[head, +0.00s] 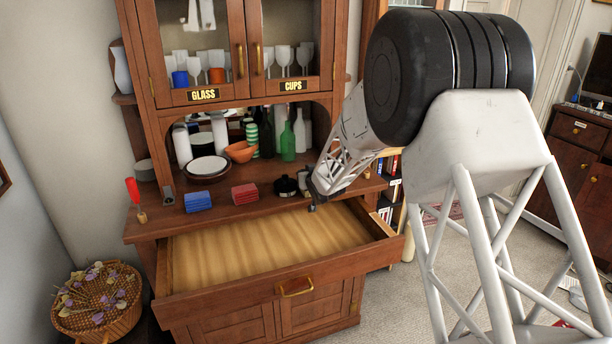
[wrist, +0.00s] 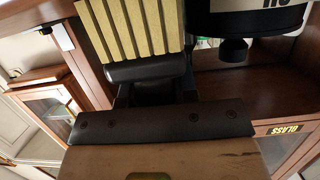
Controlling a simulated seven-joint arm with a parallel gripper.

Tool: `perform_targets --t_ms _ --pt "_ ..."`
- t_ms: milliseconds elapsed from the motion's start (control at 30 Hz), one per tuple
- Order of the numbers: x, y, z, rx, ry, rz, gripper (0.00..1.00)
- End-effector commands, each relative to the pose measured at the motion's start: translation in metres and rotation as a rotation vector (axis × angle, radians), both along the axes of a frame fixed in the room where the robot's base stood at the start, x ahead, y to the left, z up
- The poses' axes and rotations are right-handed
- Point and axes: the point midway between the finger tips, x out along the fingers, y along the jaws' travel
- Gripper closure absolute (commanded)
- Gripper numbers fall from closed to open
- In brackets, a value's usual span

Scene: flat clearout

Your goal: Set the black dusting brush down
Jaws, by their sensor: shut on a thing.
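My gripper (head: 316,194) is over the right end of the open drawer (head: 270,245), by the front edge of the cabinet's counter. It is shut on a small dark thing (head: 311,208), which I take to be the black dusting brush; little of it shows below the jaws. In the wrist view, dark rounded shapes (wrist: 146,70) lie beyond the dark bar at the gripper's base. I cannot clearly separate brush from fingers there. In the head view the brush seems apart from the drawer floor, but contact is hard to judge.
The drawer floor looks bare. Glass-fronted doors (head: 285,45) hang above. A wicker basket (head: 100,300) stands at left.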

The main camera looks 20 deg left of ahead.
Motion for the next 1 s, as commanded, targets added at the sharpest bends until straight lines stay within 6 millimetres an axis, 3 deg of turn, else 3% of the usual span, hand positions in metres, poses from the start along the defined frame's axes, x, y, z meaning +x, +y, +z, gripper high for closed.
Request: perform_targets --t_ms 33,200,633,1000 --pt "0.0 0.0 -0.001 0.0 0.0 0.0 0.71" --pt "0.0 0.0 -0.001 0.0 0.0 0.0 0.47" --pt "0.0 0.0 0.003 0.001 0.001 0.0 0.47" --pt "-0.017 -0.017 0.01 0.0 0.0 0.0 0.47"
